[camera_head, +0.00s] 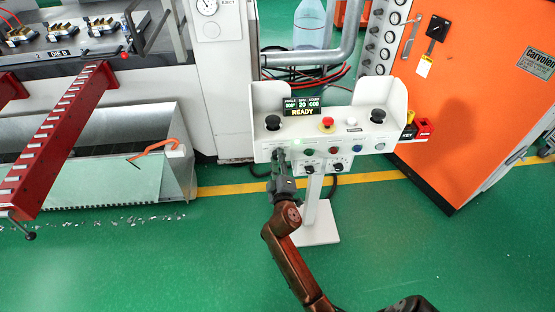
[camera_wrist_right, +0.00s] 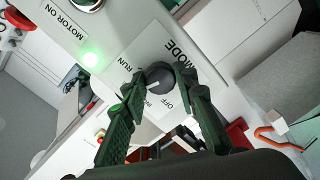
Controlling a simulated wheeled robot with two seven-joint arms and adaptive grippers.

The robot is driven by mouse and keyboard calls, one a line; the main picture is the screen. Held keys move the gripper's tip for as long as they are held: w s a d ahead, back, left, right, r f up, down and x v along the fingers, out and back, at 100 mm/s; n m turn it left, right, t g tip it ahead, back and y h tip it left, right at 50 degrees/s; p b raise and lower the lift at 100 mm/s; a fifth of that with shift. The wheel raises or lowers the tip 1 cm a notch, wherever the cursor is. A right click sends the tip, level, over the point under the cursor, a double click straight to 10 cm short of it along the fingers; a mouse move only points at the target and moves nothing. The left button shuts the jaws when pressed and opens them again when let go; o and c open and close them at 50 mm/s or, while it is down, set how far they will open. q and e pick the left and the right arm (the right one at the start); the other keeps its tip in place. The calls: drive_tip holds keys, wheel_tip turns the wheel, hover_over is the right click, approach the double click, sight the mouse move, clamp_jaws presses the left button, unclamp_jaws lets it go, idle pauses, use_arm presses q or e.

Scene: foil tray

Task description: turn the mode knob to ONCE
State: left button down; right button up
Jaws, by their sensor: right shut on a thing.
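The mode knob (camera_wrist_right: 160,74) is a dark round knob on the light panel under the word MODE in the right wrist view. RUN and OFF are printed around it, and another label is partly covered. A pale mark on the knob points down, but its exact setting is hard to read. My right gripper (camera_wrist_right: 160,79) is shut on the knob, one green finger on each side. In the head view my right gripper (camera_head: 279,160) is at the left of the white console (camera_head: 262,148) front and hides the knob. My left gripper is not in view.
An orange cabinet (camera_head: 470,120) stands at right. The green floor in front is clear.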

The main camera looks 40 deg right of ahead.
drive_tip(key=shift+f, duration=0.15)
idle(0.3)
drive_tip(key=o, duration=1.2)
drive_tip(key=shift+c, duration=0.2)
drive_tip(key=v, duration=0.7)
drive_tip(key=shift+s, duration=0.3)
drive_tip(key=shift+a, duration=0.15)
